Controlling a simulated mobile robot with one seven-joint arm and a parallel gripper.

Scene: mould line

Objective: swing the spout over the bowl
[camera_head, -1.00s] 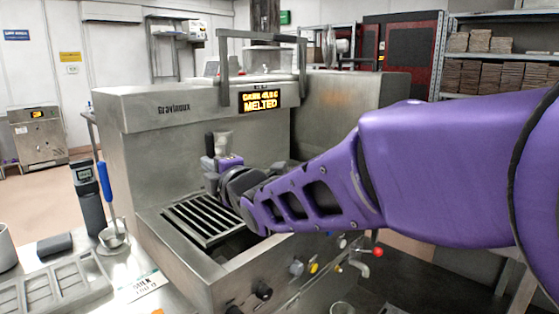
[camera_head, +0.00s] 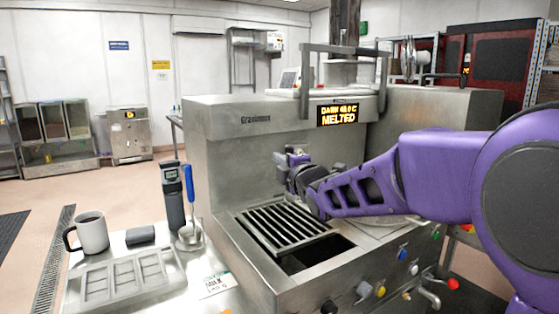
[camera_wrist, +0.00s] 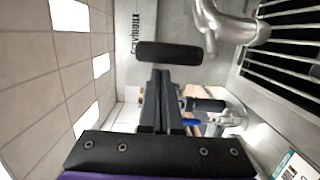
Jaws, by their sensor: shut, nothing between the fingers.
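A thick silver metal spout (camera_wrist: 235,27) shows at the top of the wrist view, curving toward the slatted grille. A black rounded bar (camera_wrist: 170,51), perhaps a handle, lies just beyond my fingertips; I cannot tell whether they touch it. My gripper (camera_wrist: 162,77) is shut and empty, its two dark fingers together. In the head view my gripper (camera_head: 290,158) is at the machine's front face, above the back left of the grille (camera_head: 285,228), and my wrist hides much of the spout area. I cannot make out the bowl clearly.
The steel machine (camera_head: 240,160) has a display reading MELTED and a raised tubular frame (camera_head: 345,50). Knobs and a red-tipped tap line its front. The left table holds a mug (camera_head: 92,235), a mould tray (camera_head: 125,282), a ladle (camera_head: 188,236) and a dark upright device (camera_head: 173,195).

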